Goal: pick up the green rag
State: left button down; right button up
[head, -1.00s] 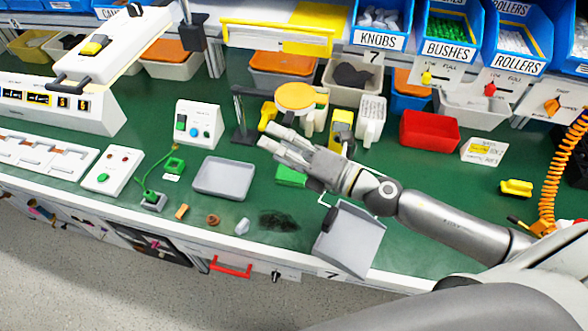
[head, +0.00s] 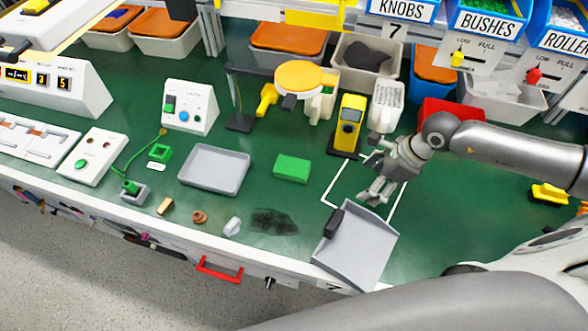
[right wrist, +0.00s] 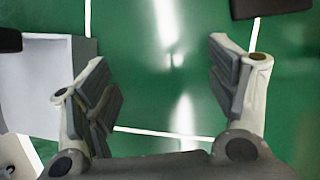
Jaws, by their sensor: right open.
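The green rag (head: 292,168) looks like a flat, folded rectangular pad. It lies on the green bench in the head view, right of the grey tray (head: 214,170). My right gripper (head: 373,180) is to the right of the rag and apart from it, over a white-outlined area behind the grey dustpan. In the right wrist view, the right gripper (right wrist: 165,85) has its fingers spread with only bare green surface between them. The rag is not clearly seen in that view. My left gripper is not in view.
The grey dustpan (head: 358,250) lies at the front edge; it also shows in the right wrist view (right wrist: 45,75). A yellow device (head: 348,125) stands behind the rag. Dark debris (head: 273,221) lies in front of it. The bench immediately around the rag is clear.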

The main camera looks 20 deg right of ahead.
aim_at(290, 166)
jog(key=shift+w+a+r, duration=0.1)
jog(key=shift+w+a, duration=0.05)
jog(key=shift+a, duration=0.2)
jog(key=w+a+p, duration=0.1)
jog(key=w+a, duration=0.1)
jog(key=a, duration=0.1)
jog(key=w+a+p, duration=0.1)
jog(key=w+a, duration=0.2)
jog(key=a, duration=0.1)
jog(key=w+a+p, duration=0.2)
jog(key=a, duration=0.2)
jog(key=shift+w+a, duration=0.2)
jog(key=shift+w, duration=0.1)
jog(key=shift+w+a, duration=0.3)
jog(key=shift+a, duration=0.1)
jog(key=w+a+p, duration=0.1)
jog(key=a, duration=0.1)
jog(key=w+a, duration=0.1)
jog(key=shift+w+a+r+p, duration=0.1)
jog(key=shift+w+a+p, duration=0.1)
jog(key=shift+a+p, duration=0.15)
jog(key=shift+w+a+f+p, duration=0.2)
jog(key=shift+a+f+p, duration=0.1)
jog(key=shift+f, duration=0.4)
jog(key=shift+d, duration=0.1)
jog(key=shift+f+b, duration=0.25)
jog(key=shift+b, duration=0.15)
jog(key=shift+c, duration=0.3)
